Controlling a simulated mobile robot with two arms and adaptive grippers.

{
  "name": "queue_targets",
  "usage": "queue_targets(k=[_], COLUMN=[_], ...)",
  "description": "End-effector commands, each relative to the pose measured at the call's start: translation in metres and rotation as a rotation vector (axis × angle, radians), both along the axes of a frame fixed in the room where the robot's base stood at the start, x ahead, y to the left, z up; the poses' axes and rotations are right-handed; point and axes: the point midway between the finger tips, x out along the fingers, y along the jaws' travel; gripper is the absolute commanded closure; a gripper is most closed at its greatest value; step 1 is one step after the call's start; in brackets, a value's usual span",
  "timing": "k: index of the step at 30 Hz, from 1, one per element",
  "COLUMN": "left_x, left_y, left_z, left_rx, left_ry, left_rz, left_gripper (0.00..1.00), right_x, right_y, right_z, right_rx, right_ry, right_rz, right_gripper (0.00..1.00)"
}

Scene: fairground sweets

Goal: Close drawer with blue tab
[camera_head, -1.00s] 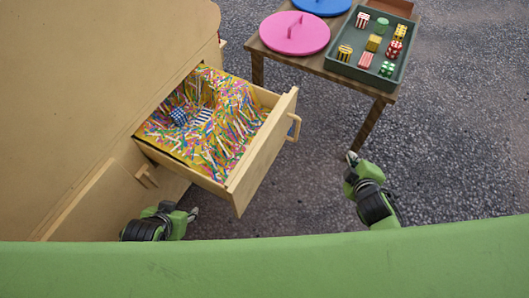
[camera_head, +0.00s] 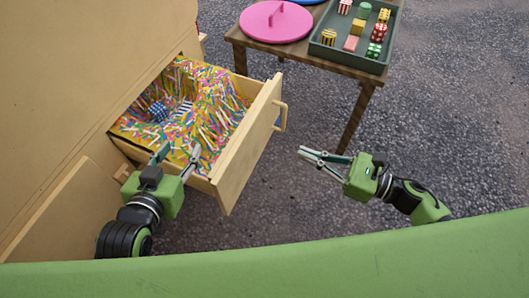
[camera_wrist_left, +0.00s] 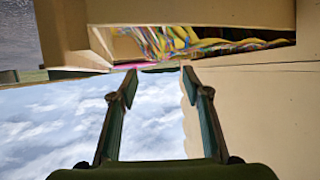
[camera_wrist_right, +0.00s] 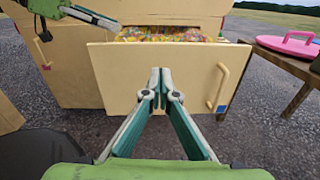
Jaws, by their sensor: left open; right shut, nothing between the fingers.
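The wooden drawer (camera_head: 248,145) is pulled out of the cabinet and full of coloured paper shreds, with a blue checkered item and a striped item among them. In the right wrist view the drawer front (camera_wrist_right: 130,75) faces me, with its handle (camera_wrist_right: 217,87) and a blue tab (camera_wrist_right: 222,109) at its right side. My right gripper (camera_head: 303,153) is shut and empty, to the right of the drawer front and apart from it. My left gripper (camera_head: 178,152) is open and empty by the drawer's near side; its fingers also show in the left wrist view (camera_wrist_left: 158,70).
A closed cabinet panel (camera_head: 60,200) is at lower left. Bare asphalt lies between the drawer and my right arm.

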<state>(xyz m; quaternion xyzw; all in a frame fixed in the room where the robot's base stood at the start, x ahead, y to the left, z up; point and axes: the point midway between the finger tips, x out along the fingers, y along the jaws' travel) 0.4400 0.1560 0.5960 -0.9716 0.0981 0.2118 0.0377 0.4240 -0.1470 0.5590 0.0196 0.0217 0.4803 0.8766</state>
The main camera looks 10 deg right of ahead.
Motion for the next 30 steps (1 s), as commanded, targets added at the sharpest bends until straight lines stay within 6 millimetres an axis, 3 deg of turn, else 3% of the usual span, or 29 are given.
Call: queue_targets(k=[3, 6, 11, 22, 30], left_x=[0.003, 0.004, 0.008, 0.015, 0.018], left_y=[-0.007, -0.009, -0.011, -0.014, -0.015], left_z=[0.004, 0.007, 0.014, 0.029, 0.036], left_rx=[-0.022, -0.027, -0.036, -0.053, -0.059], left_ry=[-0.022, -0.033, -0.069, -0.142, -0.172], left_rz=[-0.003, -0.004, -0.007, -0.012, -0.013], left_gripper=[0.56, 0.56, 0.56, 0.56, 0.56], right_x=[-0.014, -0.014, -0.002, 0.037, 0.052], right_y=[0.006, 0.011, 0.031, 0.098, 0.124], right_z=[-0.002, 0.0, 0.0, 0.001, 0.0], right_rx=[-0.009, -0.011, -0.009, -0.01, -0.011], right_ry=[-0.049, -0.063, -0.064, -0.063, -0.059], right_rz=[0.041, 0.05, 0.049, 0.048, 0.046], right_gripper=[1.0, 1.0, 1.0, 1.0, 1.0])
